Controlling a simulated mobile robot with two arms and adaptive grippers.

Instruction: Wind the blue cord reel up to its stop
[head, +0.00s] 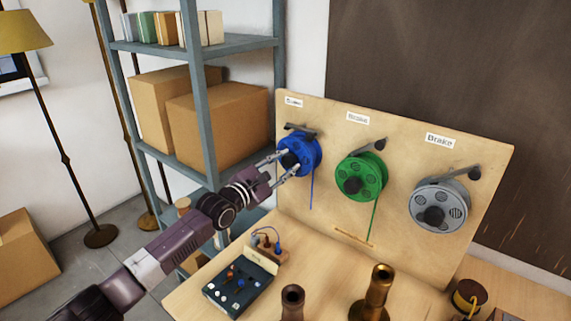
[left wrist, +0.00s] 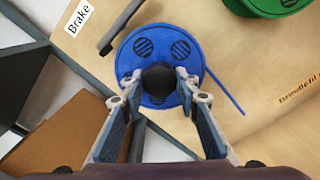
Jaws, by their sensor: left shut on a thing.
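The blue cord reel (head: 311,152) is mounted at the left of an upright wooden board, with a blue cord hanging from it. It also shows in the left wrist view (left wrist: 188,50), where a black knob (left wrist: 160,78) sits on its face. My left gripper (head: 281,163) comes in from the left, its two fingers on either side of the knob. In the left wrist view the left gripper (left wrist: 160,90) is shut on the knob. A dark brake lever (head: 303,129) lies at the reel's top. My right gripper is not in view.
A green reel (head: 375,172) and a grey reel (head: 455,200) hang to the right on the wooden board (head: 410,150). The bench below holds a dark control box (head: 240,282) and brass tubes (head: 378,285). A shelf (head: 193,45) with cardboard boxes stands left.

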